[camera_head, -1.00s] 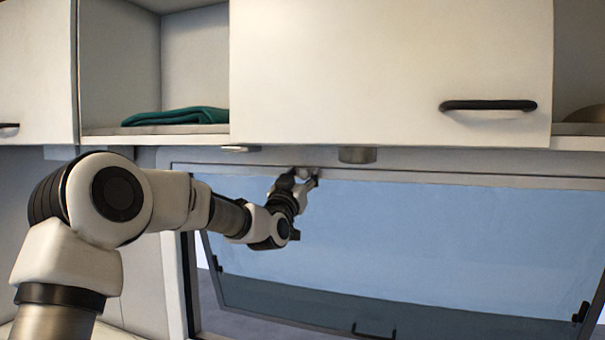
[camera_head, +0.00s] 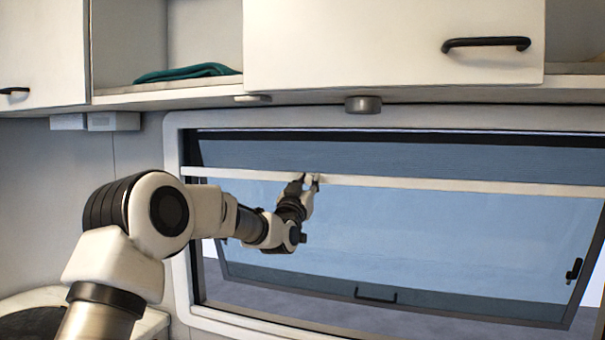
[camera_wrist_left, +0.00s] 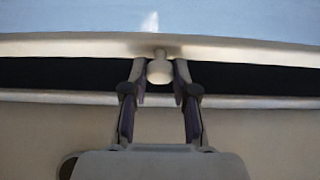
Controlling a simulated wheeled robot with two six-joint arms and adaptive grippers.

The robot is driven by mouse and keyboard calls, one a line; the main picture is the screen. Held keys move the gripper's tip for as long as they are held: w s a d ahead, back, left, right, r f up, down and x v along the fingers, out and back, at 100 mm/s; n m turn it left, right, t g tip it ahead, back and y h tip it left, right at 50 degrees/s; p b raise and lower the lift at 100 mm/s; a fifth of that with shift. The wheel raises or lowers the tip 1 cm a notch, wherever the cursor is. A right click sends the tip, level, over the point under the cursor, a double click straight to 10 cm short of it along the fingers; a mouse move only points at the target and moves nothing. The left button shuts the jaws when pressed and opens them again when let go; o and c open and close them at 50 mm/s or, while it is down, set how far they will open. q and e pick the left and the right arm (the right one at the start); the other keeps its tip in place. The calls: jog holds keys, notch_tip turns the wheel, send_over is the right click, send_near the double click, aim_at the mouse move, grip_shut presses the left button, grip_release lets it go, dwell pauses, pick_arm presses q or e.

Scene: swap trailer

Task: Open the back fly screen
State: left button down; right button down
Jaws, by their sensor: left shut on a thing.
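The fly screen's pale bar (camera_head: 440,184) runs across the window, a little below the top of its frame. Darker screen fabric (camera_head: 400,158) spans the opening above the bar; below it the pane looks clearer. My left gripper (camera_head: 309,182) is at the bar, left of its middle. In the left wrist view the gripper (camera_wrist_left: 160,80) has its two fingers on either side of a small round knob (camera_wrist_left: 160,71) on the bar (camera_wrist_left: 245,49), shut on it. My right gripper is not in view.
The window pane is tilted outward, with a black handle (camera_head: 375,297) low down and a latch (camera_head: 574,269) at right. White overhead cabinets (camera_head: 390,45) hang above. A small round grey fitting (camera_head: 363,105) sits under them. A green cloth (camera_head: 188,73) lies on the open shelf.

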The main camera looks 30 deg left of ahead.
pick_arm(q)
jog(key=shift+f+b, duration=14.05)
jog(key=shift+f, duration=7.6)
jog(key=c, duration=0.9)
grip_release()
jog(key=v, duration=1.2)
